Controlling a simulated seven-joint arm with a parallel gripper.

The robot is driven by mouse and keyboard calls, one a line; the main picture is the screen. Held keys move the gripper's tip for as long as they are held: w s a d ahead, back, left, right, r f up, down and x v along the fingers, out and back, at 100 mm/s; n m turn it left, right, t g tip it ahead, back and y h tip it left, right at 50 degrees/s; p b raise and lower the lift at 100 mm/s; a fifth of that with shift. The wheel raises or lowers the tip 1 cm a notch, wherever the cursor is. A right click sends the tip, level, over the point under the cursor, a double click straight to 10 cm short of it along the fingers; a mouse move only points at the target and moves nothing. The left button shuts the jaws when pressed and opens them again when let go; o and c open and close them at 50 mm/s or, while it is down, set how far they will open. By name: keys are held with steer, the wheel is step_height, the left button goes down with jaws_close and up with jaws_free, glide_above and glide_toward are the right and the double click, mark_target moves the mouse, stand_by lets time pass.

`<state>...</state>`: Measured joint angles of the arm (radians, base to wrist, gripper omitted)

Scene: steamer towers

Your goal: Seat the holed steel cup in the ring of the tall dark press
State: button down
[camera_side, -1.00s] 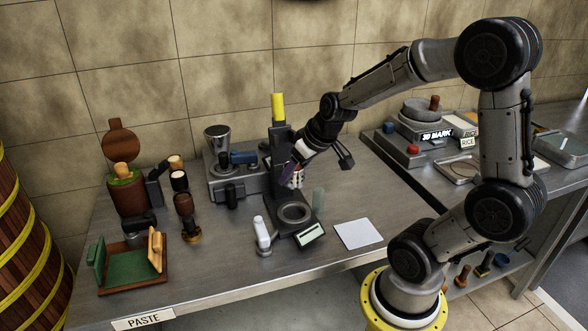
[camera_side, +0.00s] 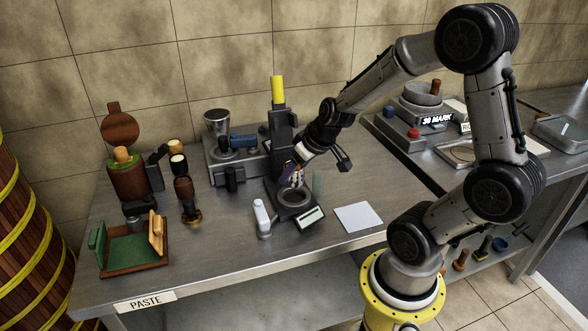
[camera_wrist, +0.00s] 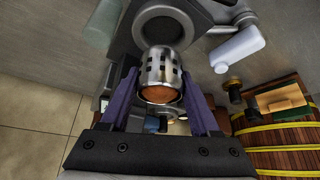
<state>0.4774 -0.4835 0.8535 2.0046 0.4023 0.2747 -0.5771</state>
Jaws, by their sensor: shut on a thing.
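The holed steel cup (camera_wrist: 162,68) is between the two purple fingers of my gripper (camera_wrist: 160,80) in the wrist view. It is shiny with rows of square holes, and an orange-brown surface shows in its near end. In the side view my gripper (camera_side: 292,174) is shut on the cup, close above the ring (camera_side: 296,206) of the tall dark press (camera_side: 282,128). The ring also shows just beyond the cup in the wrist view (camera_wrist: 139,27). The cup appears apart from the ring; the exact gap is hard to tell.
A white bottle-like object (camera_side: 262,216) stands left of the press base, and a small display (camera_side: 312,217) sits at its front. A grinder-like machine (camera_side: 217,125) stands behind left. A white sheet (camera_side: 358,217) lies at right on bare bench.

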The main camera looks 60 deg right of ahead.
mark_target(294, 186)
stand_by(0.5)
steer(key=shift+f, duration=1.7)
steer(key=shift+f, duration=0.75)
stand_by(0.5)
steer(key=shift+c, duration=0.4)
jaws_free()
steer(key=shift+o, duration=0.2)
steer(key=shift+a+f, duration=0.1)
steer(key=v, duration=1.4)
